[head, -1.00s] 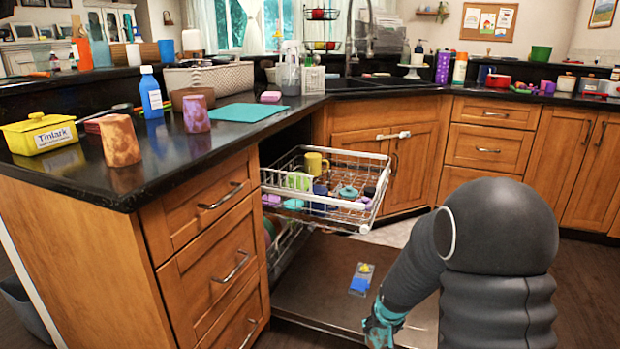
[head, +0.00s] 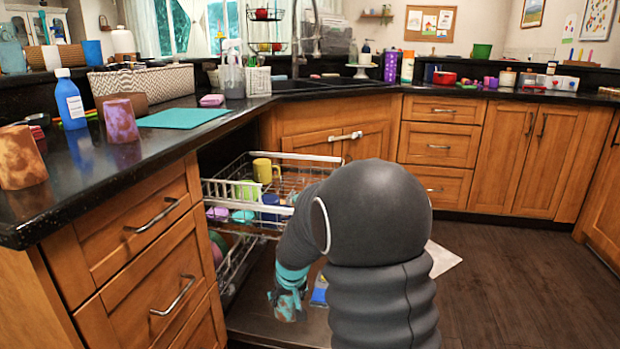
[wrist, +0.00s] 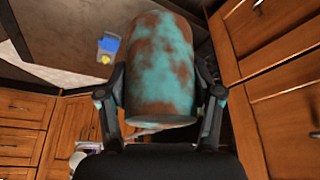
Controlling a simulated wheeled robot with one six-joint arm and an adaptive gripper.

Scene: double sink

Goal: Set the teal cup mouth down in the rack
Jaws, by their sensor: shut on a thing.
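The teal cup (wrist: 160,52), mottled with rust brown, fills the middle of the wrist view. My gripper (wrist: 160,98) is shut on it, with one finger on each side. No opening of the cup shows, so I cannot tell which way its mouth faces. In the head view my gripper (head: 287,300) is low, below and in front of the rack, partly hidden by my arm. The white wire rack (head: 222,187) is pulled out under the counter. It holds a yellow mug (head: 262,170), a blue cup (head: 270,210) and other dishes; my arm hides its right part.
A lower rack (head: 232,268) with dishes sits beneath. The open dishwasher door (head: 250,322) lies below, bearing a blue and yellow packet (head: 319,292). Wooden drawers (head: 150,250) stand close on the left. The wooden floor (head: 510,270) at the right is clear.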

